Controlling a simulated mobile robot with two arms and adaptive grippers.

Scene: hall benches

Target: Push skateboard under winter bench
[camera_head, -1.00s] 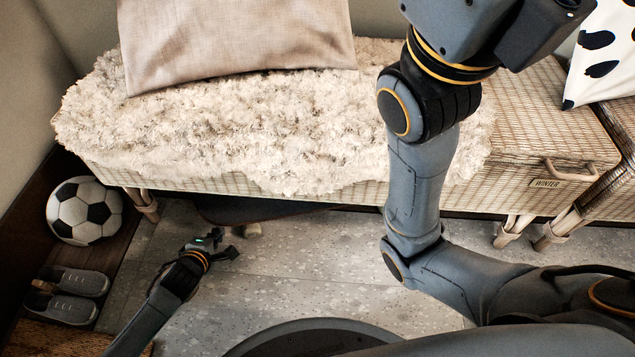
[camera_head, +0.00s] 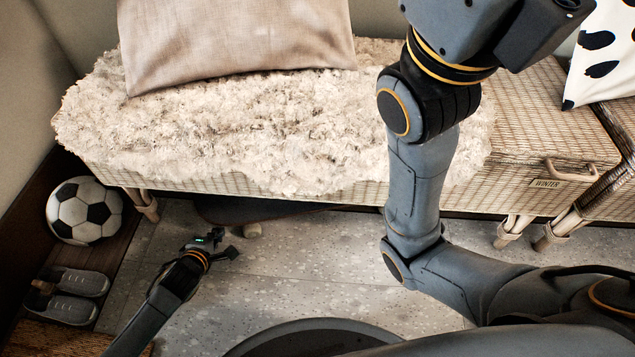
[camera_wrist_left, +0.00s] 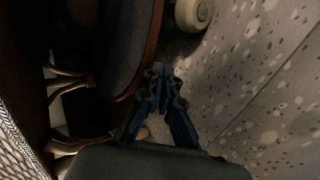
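The skateboard (camera_head: 265,211) is a dark, rounded deck mostly hidden in the shadow beneath the winter bench (camera_head: 225,184). Only its near edge and a pale wheel (camera_head: 252,230) show at the bench's front. In the left wrist view the deck (camera_wrist_left: 112,45) runs along the left and the wheel (camera_wrist_left: 193,13) is at the top. My left gripper (camera_head: 230,250) is low over the floor, just in front of the board's left part. Its fingers (camera_wrist_left: 160,76) are together and empty, close beside the deck edge; I cannot tell if they touch. My right gripper is out of view.
A football (camera_head: 84,211) and grey shoes (camera_head: 70,295) are at the left. The bench's left leg (camera_head: 146,206) stands left of the board. A fluffy throw (camera_head: 250,130) and cushion (camera_head: 235,40) lie on top. The speckled floor (camera_head: 310,270) in front is clear.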

